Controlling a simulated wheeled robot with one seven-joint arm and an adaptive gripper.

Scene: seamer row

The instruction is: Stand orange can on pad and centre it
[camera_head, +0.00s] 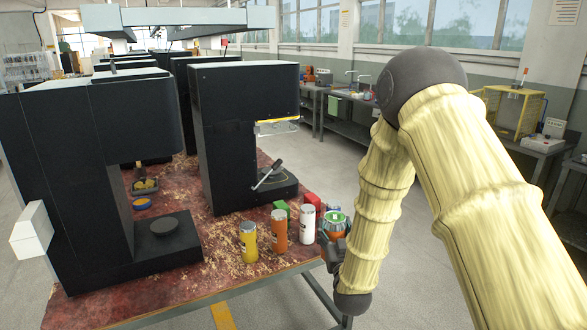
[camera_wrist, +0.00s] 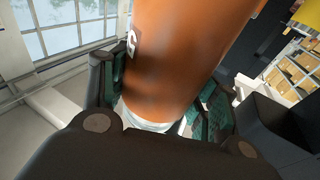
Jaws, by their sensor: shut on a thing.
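My gripper (camera_wrist: 160,95) is shut on an orange can (camera_wrist: 185,50), with green-lined fingers on both sides of it. The can's silver end shows close to the palm. In the head view my gripper (camera_head: 334,238) is at the table's right front edge, partly hidden by my arm. Another orange can (camera_head: 279,231) stands upright on the table between a yellow can (camera_head: 248,243) and a white can (camera_head: 307,225). A dark round pad (camera_head: 163,225) lies on the near left seamer's base. A second round pad (camera_head: 272,176) is on the middle seamer.
The near left seamer (camera_head: 60,180) and middle seamer (camera_head: 245,135) rise tall from the reddish table (camera_head: 150,308). A lever (camera_head: 268,173) stands by the middle seamer's pad. The table front is mostly clear.

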